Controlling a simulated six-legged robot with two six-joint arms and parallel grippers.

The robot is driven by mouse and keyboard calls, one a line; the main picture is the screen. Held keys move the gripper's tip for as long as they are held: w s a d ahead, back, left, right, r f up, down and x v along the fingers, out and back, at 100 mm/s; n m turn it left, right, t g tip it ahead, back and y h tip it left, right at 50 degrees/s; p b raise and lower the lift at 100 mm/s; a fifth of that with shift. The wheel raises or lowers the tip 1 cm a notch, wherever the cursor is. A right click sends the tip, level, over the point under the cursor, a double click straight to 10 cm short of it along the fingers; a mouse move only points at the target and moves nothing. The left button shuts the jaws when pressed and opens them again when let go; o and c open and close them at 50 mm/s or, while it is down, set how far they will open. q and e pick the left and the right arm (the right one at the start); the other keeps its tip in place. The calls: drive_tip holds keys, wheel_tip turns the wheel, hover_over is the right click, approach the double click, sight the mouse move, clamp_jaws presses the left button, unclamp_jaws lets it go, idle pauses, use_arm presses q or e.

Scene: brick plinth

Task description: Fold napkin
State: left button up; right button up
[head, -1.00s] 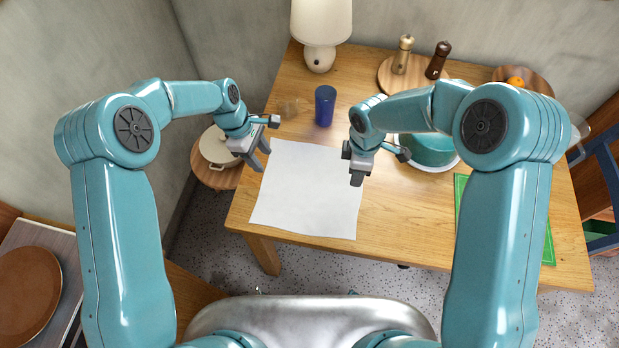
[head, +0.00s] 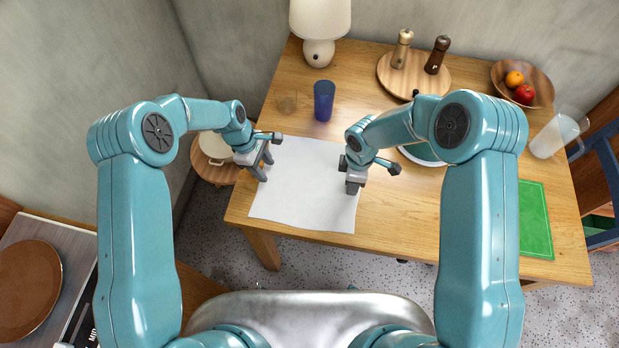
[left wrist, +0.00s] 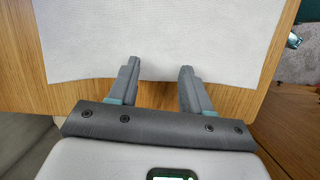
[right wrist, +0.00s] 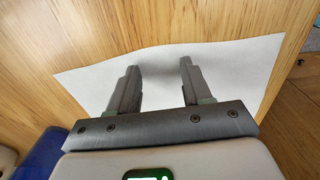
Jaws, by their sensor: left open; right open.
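The white napkin (head: 300,195) lies flat and unfolded on the wooden table, near its front left part. It also shows in the left wrist view (left wrist: 160,35) and the right wrist view (right wrist: 215,68). My left gripper (head: 266,170) is open over the napkin's left edge; its fingers (left wrist: 158,75) point at that edge with nothing between them. My right gripper (head: 352,188) is open at the napkin's right edge; its fingers (right wrist: 158,75) straddle cloth near a border. I cannot tell whether the fingertips touch the cloth.
A lamp (head: 319,30), a round board (head: 395,85) with two mills, a fruit bowl (head: 540,88), a pitcher (head: 553,137) and a green board (head: 535,220) stand farther off.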

use_arm(q)
drive_tip(key=shift+f, duration=0.1)
use_arm(e)
drive_tip(key=shift+s+f, duration=0.1)
use_arm(q)
drive_tip(key=shift+c, duration=0.7)
use_arm(e)
drive_tip(key=shift+c, duration=0.7)
use_arm(q)
drive_tip(key=shift+f, duration=0.1)
clamp_jaws()
use_arm(e)
drive_tip(key=shift+f, duration=0.1)
clamp_jaws()
